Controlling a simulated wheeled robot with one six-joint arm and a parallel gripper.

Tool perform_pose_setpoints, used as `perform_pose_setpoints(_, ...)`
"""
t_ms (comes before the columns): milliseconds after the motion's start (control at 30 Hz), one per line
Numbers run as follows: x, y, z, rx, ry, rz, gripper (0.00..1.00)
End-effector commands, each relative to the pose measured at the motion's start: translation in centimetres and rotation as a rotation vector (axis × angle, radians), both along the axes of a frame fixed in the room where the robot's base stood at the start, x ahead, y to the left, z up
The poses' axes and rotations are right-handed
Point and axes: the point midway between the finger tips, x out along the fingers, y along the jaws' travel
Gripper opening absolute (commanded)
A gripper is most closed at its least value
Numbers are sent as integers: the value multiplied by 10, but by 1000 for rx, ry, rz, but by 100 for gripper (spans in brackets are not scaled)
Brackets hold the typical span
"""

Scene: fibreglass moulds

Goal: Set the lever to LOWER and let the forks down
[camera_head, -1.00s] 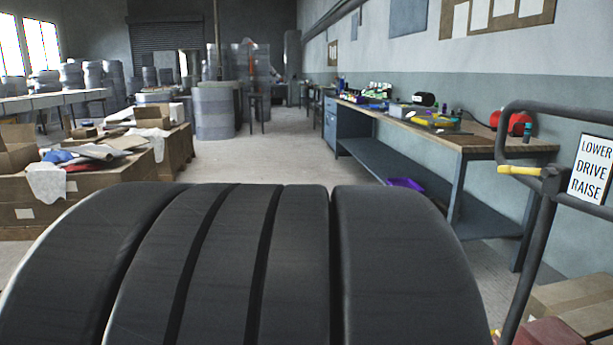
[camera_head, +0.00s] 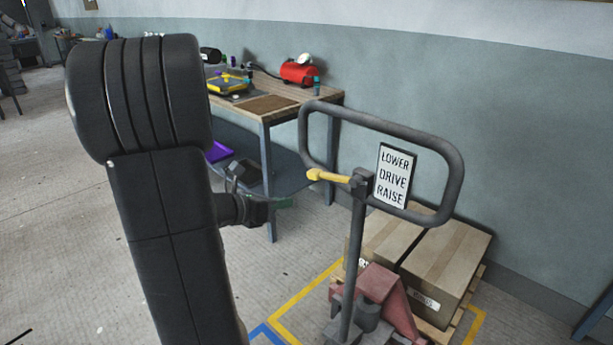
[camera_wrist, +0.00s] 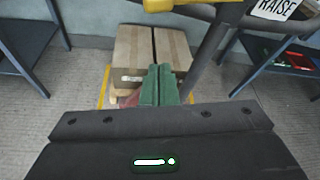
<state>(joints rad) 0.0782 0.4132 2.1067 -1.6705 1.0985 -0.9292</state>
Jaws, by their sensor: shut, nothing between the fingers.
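The yellow lever (camera_head: 328,176) sticks out leftward, roughly level, from the grey post (camera_head: 352,260) of a pallet truck. A white sign (camera_head: 394,176) reading LOWER, DRIVE, RAISE is on its looped handle (camera_head: 452,165). In the wrist view, the lever (camera_wrist: 185,5) crosses the top edge. My gripper (camera_head: 285,203) is left of the lever and a little below it in the head view, apart from it. Its green fingers are together and empty in the wrist view (camera_wrist: 160,85). The forks are hidden under the loaded pallet (camera_head: 440,335); their height cannot be told.
Cardboard boxes (camera_head: 440,265) sit on the pallet behind the truck's red body (camera_head: 385,290). A workbench (camera_head: 268,112) with tools stands behind my arm, along the wall.

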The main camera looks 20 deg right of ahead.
Motion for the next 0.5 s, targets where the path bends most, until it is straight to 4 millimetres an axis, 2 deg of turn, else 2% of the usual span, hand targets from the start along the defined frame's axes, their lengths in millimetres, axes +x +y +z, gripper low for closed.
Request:
perform_pose_setpoints(167,3,-15,-7,0,0,-4,0)
perform_pose_setpoints(500,17,-65,-24,3,-1,-8,0)
